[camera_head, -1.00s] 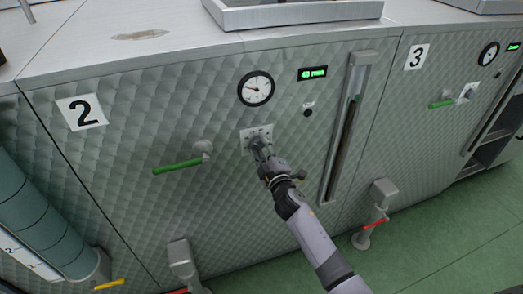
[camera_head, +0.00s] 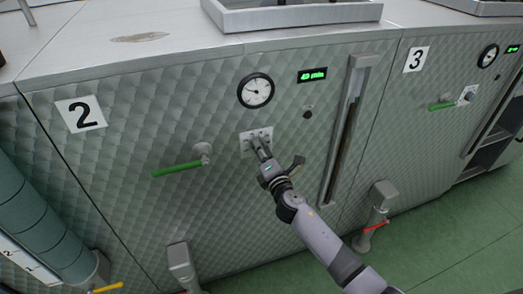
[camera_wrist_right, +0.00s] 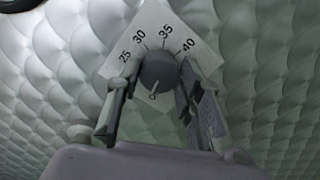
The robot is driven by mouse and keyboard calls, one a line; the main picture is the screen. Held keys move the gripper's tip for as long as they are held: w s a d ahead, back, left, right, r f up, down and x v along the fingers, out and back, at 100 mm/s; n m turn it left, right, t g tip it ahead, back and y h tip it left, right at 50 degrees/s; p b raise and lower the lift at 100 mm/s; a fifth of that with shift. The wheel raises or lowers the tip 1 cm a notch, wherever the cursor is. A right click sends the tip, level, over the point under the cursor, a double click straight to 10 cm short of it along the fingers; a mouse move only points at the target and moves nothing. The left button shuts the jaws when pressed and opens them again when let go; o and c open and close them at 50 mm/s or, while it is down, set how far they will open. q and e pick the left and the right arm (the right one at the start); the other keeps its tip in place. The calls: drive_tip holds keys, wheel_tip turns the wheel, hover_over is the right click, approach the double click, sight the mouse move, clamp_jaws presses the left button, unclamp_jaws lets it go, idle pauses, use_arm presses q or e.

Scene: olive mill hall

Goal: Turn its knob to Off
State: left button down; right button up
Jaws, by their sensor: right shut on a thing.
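The knob (camera_wrist_right: 158,72) is a dark grey round dial on a light plate (camera_wrist_right: 198,52) in the right wrist view. The plate is marked 25, 30, 35 and 40 above the knob, with a small round mark (camera_wrist_right: 152,96) just below it. The fingers of my right gripper (camera_wrist_right: 158,80) are shut on the knob, one at each side. In the head view the plate (camera_head: 246,142) is on the panel of machine 2, and my right gripper (camera_head: 260,145) reaches it and hides most of the knob. My left gripper is not in view.
A round gauge (camera_head: 256,90) and a green display (camera_head: 312,75) are above the plate. A green lever (camera_head: 178,168) sticks out to the left. A tall sight glass (camera_head: 345,130) stands to the right. A red-handled valve (camera_head: 376,225) is low at right.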

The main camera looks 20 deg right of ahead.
drive_tip(key=shift+f+n, duration=0.1)
drive_tip(key=shift+n, duration=1.4)
drive_tip(key=o, duration=1.2)
drive_tip(key=shift+c, duration=0.2)
drive_tip(key=s, duration=1.2)
drive_tip(key=shift+d, duration=0.2)
